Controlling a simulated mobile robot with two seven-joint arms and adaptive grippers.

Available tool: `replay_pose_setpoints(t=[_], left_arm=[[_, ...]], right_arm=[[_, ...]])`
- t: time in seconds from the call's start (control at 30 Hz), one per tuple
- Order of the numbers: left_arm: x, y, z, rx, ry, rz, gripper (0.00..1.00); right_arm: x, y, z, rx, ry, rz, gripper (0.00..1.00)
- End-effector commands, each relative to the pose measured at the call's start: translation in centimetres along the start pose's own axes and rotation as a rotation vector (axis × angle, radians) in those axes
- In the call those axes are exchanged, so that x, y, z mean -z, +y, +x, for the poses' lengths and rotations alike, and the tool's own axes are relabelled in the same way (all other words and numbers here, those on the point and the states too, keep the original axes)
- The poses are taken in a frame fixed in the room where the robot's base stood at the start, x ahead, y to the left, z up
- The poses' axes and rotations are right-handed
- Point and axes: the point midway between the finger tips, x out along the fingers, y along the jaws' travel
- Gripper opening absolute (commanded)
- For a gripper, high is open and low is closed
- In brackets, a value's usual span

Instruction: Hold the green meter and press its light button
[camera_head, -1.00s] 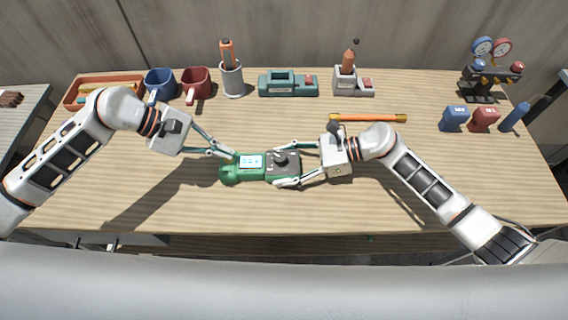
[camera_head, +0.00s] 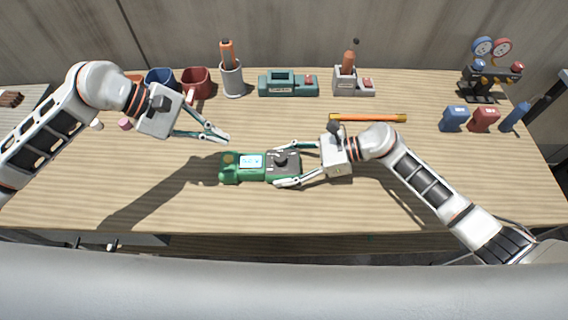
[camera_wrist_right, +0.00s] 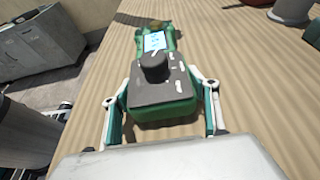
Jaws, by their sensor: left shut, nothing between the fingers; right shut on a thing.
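The green meter (camera_head: 243,176) lies on the table in the head view, with a lit pale-blue screen and a dark face with a black dial. My right gripper (camera_head: 283,165) is shut on the meter's dark dial end, one finger along each side. The right wrist view also shows the meter (camera_wrist_right: 160,101) between the fingers of the right gripper (camera_wrist_right: 160,112), its lit screen at the far end. My left gripper (camera_head: 225,138) is shut and empty, above and left of the meter, apart from it. I cannot make out which control is the light button.
Behind stand blue and red mugs (camera_head: 196,83), a grey cup with an orange-handled tool (camera_head: 232,79), a teal device (camera_head: 288,84) and a grey stand (camera_head: 347,82). An orange rod (camera_head: 368,118) lies nearer. Gauges (camera_head: 491,70) stand at right. The front table is clear.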

Motion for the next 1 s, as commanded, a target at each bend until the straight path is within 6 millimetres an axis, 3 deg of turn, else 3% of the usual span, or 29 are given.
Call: replay_pose_setpoints(t=[0.23,0.27,0.3,0.57,0.63,1.0], left_arm=[[0.02,-0.02,0.02,0.0,0.0,0.0,0.0],[0.01,-0.02,0.02,0.0,0.0,0.0,0.0],[0.02,-0.02,0.02,0.0,0.0,0.0,0.0],[0.02,-0.02,0.03,0.0,0.0,0.0,0.0],[0.02,-0.03,0.03,0.0,0.0,0.0,0.0],[0.02,-0.03,0.04,0.0,0.0,0.0,0.0]], right_arm=[[0.03,0.01,0.0,0.0,0.0,0.001,0.24],[0.03,0.01,0.0,0.0,0.0,0.001,0.67],[0.03,0.01,0.0,0.0,0.0,0.001,0.77],[0.02,0.0,0.0,0.0,0.0,0.0,0.79],[0.02,0.0,0.0,0.0,0.0,0.0,0.94],[0.04,-0.02,-0.19,0.0,0.001,0.0,0.94]])
